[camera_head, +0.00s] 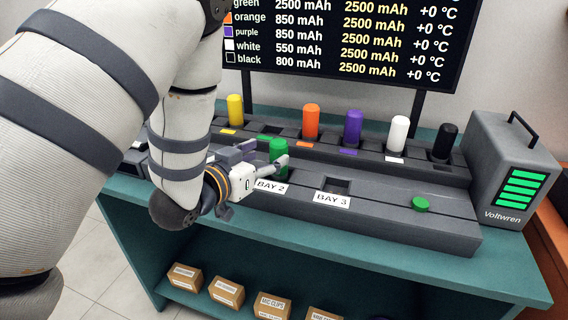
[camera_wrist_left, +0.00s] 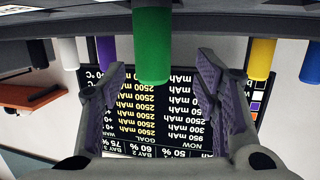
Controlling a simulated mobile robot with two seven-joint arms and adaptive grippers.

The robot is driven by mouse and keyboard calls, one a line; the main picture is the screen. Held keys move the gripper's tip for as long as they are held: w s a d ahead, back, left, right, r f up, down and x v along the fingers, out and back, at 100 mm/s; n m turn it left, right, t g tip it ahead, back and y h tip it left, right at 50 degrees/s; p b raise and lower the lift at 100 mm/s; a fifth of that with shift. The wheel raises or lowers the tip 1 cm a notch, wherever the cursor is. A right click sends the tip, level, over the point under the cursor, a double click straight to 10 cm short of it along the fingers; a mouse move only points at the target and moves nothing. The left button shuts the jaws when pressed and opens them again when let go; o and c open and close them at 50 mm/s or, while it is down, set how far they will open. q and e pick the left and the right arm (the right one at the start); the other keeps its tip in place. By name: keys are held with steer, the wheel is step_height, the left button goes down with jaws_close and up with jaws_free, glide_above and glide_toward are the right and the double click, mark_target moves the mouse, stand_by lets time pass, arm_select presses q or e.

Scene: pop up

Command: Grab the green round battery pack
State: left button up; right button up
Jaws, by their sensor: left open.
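The green round battery pack (camera_head: 278,149) stands upright in the Bay 2 slot of the dark grey charging dock (camera_head: 380,215). My left gripper (camera_head: 262,155) is at it from the left, with its fingers pointing right. The left wrist view is upside down. There, the green battery (camera_wrist_left: 152,45) shows between the tips of the two spread, purple-lined fingers of the open left gripper (camera_wrist_left: 160,65), with a gap on each side. I cannot tell how deep it sits between them. My right gripper is not in view.
Yellow (camera_head: 235,109), orange (camera_head: 311,121), purple (camera_head: 352,127), white (camera_head: 398,133) and black (camera_head: 444,142) batteries stand in the rear row. Bay 3 (camera_head: 337,187) is empty. A green button (camera_head: 420,204) is on the dock's right. A grey Voltwren unit (camera_head: 505,165) stands at right.

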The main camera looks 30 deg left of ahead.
mark_target(274, 155)
arm_select(q)
steer(key=w, duration=0.1)
steer(key=w+f, duration=0.1)
steer(key=w, duration=0.3)
steer(key=shift+d+f+b, duration=0.15)
steer(key=shift+d+b, duration=0.15)
jaws_close()
steer(key=shift+s, duration=0.1)
